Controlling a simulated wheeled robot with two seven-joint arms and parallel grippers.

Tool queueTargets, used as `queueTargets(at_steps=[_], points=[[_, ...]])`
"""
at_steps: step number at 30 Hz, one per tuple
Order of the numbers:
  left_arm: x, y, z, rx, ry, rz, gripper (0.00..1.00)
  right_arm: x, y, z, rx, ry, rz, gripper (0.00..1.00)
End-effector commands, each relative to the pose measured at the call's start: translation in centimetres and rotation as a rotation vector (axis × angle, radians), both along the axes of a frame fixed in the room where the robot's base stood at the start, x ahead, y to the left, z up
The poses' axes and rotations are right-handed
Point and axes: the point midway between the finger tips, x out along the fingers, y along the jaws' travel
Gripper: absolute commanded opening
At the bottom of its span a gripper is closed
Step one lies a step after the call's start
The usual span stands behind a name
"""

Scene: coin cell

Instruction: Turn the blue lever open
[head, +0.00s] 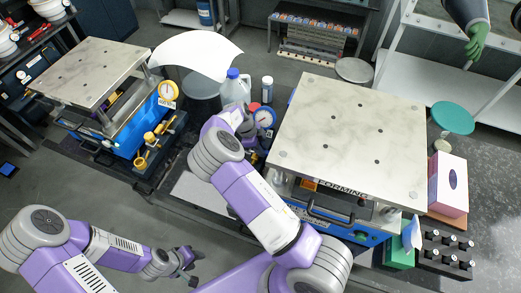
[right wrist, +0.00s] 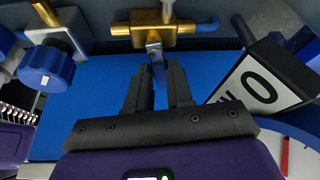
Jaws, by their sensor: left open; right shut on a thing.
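The blue lever (right wrist: 159,72) hangs from a metal stem below a brass valve body (right wrist: 155,30) in the right wrist view. My right gripper (right wrist: 161,78) is shut on the lever, with a black finger on each side of it. The fingers hide part of the lever. In the head view, my right arm reaches to the left side of the right-hand press, and its wrist hides the lever there. My left gripper (head: 190,268) is open and empty, low over the floor.
A blue knob (right wrist: 46,68) stands left of the valve, and a black angled sign (right wrist: 260,88) stands to its right. In the head view, a white jug (head: 235,87) and a blue gauge (head: 264,117) are close to my right wrist. The press's top plate (head: 345,130) is alongside.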

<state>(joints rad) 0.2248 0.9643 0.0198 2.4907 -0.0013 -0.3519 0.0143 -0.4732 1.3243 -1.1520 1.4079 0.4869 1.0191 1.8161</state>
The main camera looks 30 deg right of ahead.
Motion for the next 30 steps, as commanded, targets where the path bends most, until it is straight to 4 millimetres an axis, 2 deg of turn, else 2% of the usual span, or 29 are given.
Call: queueTargets(at_steps=[6, 30], points=[[0.0, 0.0, -1.4, 0.0, 0.0, 0.0, 0.43, 0.3, -0.1, -0.1, 0.003, -0.003, 0.196, 0.0], [0.0, 0.0, -4.7, 0.0, 0.0, 0.0, 0.43, 1.6, -0.3, 0.0, 0.0, -0.005, 0.957, 0.0]])
